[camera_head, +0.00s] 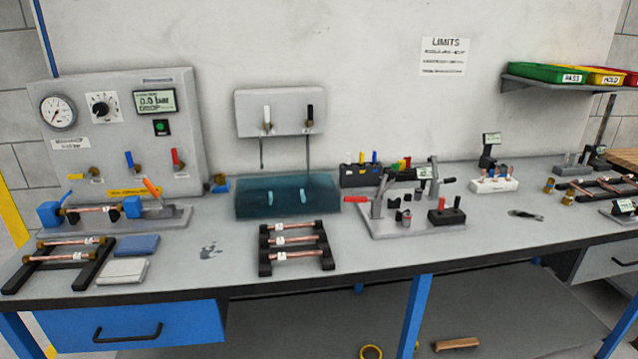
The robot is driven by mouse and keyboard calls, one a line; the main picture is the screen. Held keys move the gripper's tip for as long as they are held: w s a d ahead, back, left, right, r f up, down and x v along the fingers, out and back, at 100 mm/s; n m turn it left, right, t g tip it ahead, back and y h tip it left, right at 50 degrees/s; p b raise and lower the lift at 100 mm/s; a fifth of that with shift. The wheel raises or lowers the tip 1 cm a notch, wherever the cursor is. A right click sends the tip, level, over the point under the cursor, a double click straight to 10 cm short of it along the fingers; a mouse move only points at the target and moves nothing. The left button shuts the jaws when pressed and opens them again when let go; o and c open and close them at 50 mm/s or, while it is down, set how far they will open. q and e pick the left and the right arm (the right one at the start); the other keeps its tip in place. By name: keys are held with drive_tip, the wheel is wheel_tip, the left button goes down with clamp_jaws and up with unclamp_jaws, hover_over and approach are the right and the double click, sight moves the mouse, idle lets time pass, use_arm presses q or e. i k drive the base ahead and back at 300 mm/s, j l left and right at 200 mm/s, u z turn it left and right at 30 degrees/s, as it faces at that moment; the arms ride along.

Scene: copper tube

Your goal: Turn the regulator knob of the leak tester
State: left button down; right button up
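The leak tester (175,88) is a grey panel standing at the back left of the bench. Its regulator knob (101,107) is a black round knob on a white scale plate, right of a round dial gauge (58,112). A digital display (154,101) right of the knob reads about 0.0 bar. A green button (161,127) sits below the display. Yellow, blue and red valve levers (129,161) line the lower panel. A copper tube (92,211) sits between blue clamps in the fixture in front. Neither of my grippers is in view.
A rack with copper tubes (62,250) and two flat pads, blue (137,245) and white (124,270), lie in front of the tester. A water tank (287,196), a second tube rack (293,241) and a lever fixture (405,222) stand to the right. The space before the knob looks clear.

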sight(101, 109)
drive_tip(key=u, duration=1.25)
drive_tip(key=i+l+u, duration=0.2)
drive_tip(key=u, duration=0.25)
drive_tip(key=i+l+u, duration=0.1)
drive_tip(key=l+u, duration=0.35)
drive_tip(key=j, duration=0.1)
